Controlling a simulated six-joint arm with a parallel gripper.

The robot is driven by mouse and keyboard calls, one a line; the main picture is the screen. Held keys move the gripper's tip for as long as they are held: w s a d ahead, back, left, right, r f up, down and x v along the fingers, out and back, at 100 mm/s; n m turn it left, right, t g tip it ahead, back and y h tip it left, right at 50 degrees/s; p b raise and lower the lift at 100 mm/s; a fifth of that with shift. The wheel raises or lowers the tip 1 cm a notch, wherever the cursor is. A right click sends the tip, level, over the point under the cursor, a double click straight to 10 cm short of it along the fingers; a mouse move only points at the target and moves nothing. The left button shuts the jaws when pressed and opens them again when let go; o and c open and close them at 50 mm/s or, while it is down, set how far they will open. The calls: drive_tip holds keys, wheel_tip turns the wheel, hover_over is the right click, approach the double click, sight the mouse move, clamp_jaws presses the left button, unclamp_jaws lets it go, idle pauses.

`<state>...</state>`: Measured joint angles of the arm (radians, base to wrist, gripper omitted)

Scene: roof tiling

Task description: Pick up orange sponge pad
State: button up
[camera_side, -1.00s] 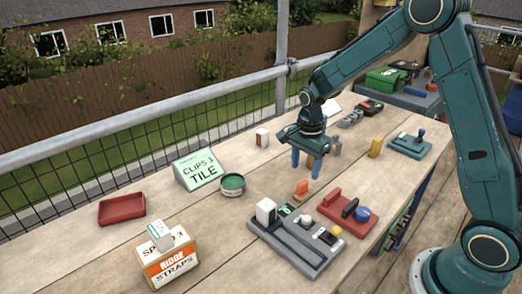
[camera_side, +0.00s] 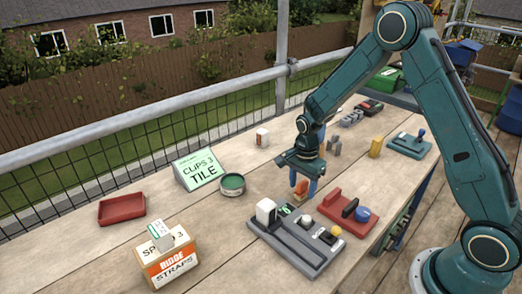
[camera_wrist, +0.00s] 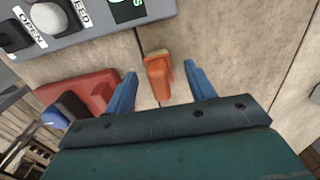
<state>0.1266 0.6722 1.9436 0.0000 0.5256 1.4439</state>
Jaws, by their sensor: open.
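The orange sponge pad (camera_side: 301,187) stands on the wooden bench, just behind the grey control panel in the side view. In the wrist view the orange pad (camera_wrist: 158,75) has a tan edge and lies between and slightly beyond the tips of my two blue fingers. My gripper (camera_wrist: 160,76) is open, with a finger on each side of the pad and visible gaps to it. In the side view my gripper (camera_side: 304,186) is directly over the pad, and its fingers partly hide it. Contact cannot be seen.
The grey control panel (camera_side: 289,246) with buttons and a white block is close by. A red holder with a blue knob (camera_side: 340,207) is to the right. A green tin (camera_side: 232,184) and a clips sign (camera_side: 199,169) are to the left. Bare bench lies between.

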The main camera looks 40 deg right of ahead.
sight(303, 182)
drive_tip(key=shift+f, duration=0.6)
drive_tip(key=c, duration=1.1)
drive_tip(key=shift+o, duration=0.2)
drive_tip(key=shift+r, duration=0.2)
wheel_tip(303, 182, up, 20)
drive_tip(key=shift+f, duration=0.15)
